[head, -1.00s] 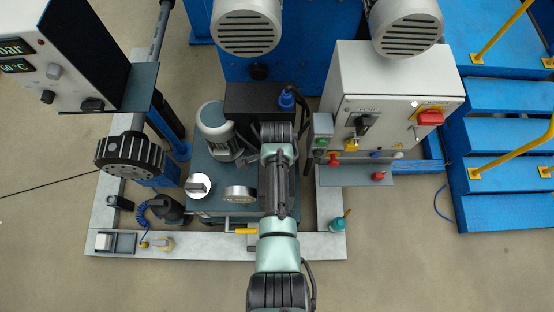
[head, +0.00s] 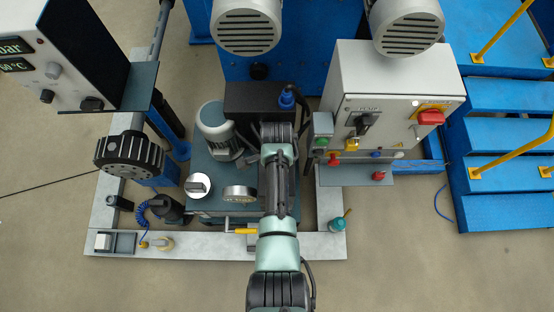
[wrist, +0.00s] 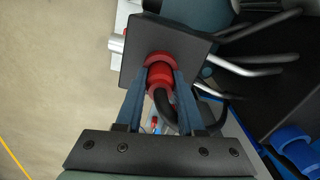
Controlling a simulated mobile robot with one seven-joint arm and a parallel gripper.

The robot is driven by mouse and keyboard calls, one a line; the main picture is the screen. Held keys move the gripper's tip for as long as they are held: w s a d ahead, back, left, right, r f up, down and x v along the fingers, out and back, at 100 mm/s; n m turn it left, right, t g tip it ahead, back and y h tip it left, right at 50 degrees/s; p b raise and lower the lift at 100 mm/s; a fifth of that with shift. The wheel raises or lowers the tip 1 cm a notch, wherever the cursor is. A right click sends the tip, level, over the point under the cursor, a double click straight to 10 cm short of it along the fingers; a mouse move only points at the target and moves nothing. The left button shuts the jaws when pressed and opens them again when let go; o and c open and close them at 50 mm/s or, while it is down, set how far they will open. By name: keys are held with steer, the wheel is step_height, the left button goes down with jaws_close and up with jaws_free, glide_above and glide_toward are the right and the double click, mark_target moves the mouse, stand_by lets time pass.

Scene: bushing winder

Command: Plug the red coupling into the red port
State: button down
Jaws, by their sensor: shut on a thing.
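In the wrist view my gripper (wrist: 161,76) is shut on the red coupling (wrist: 160,80), with one dark blue finger on each side. A black hose (wrist: 187,113) curves away from the coupling. Just past the fingertips a red ring (wrist: 162,58) shows against a dark square plate (wrist: 140,42). The coupling lines up closely with this ring, but I cannot tell whether the ring is the port or part of the coupling, nor how deep it is seated. In the head view my arm hides the gripper, coupling and port.
In the head view a grey control cabinet (head: 385,85) stands right of my arm, and a motor (head: 217,130) and gauge (head: 239,193) stand left. A yellow-handled lever (head: 245,231) lies near my arm.

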steer(key=shift+r+p, duration=0.3)
steer(key=shift+p, duration=0.15)
stand_by(0.4)
steer(key=c, duration=1.1)
jaws_free()
jaws_close()
steer(key=shift+r, duration=0.15)
steer(key=shift+r+p, duration=1.9)
steer(key=shift+p, duration=0.15)
